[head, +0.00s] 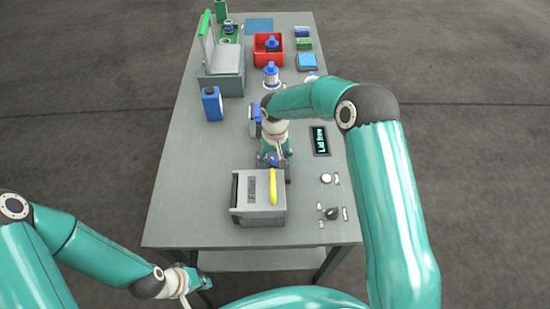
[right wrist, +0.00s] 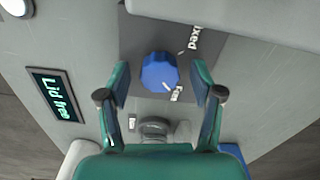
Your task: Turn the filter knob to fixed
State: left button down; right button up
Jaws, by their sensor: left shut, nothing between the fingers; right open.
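The filter knob (right wrist: 160,72) is a blue faceted knob on a dark grey plate (right wrist: 135,45) in the right wrist view. A label ending in "ixed" (right wrist: 194,39) lies to its upper right. A second short label (right wrist: 176,94), hard to read, lies below it; a white mark on the knob's edge faces that label. My right gripper (right wrist: 161,92) is open, its fingers on either side of the knob with gaps visible. In the head view my right gripper (head: 273,162) is behind the grey box. My left gripper (head: 200,284) is shut and empty, low by the table's front left.
The grey box (head: 249,196) with a yellow bar stands in front of my right gripper. A dark "Lid free" display (head: 320,141) lies to its right. A blue bottle (head: 212,104), an open-lidded machine (head: 222,82) and a red bin (head: 268,49) stand farther back. The left front tabletop is clear.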

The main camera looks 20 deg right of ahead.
jog(key=c, duration=1.1)
jog(key=shift+c, duration=0.2)
jog(key=n+b, duration=0.2)
jog(key=n, duration=0.1)
jog(key=shift+f, duration=0.1)
jog(key=n+b, duration=0.2)
jog(key=n, duration=0.2)
jog(key=shift+n, duration=0.4)
jog(key=n, duration=0.4)
jog(key=shift+b, duration=0.35)
jog(key=n, duration=0.6)
jog(key=shift+w+r, duration=0.1)
jog(key=shift+r, duration=0.1)
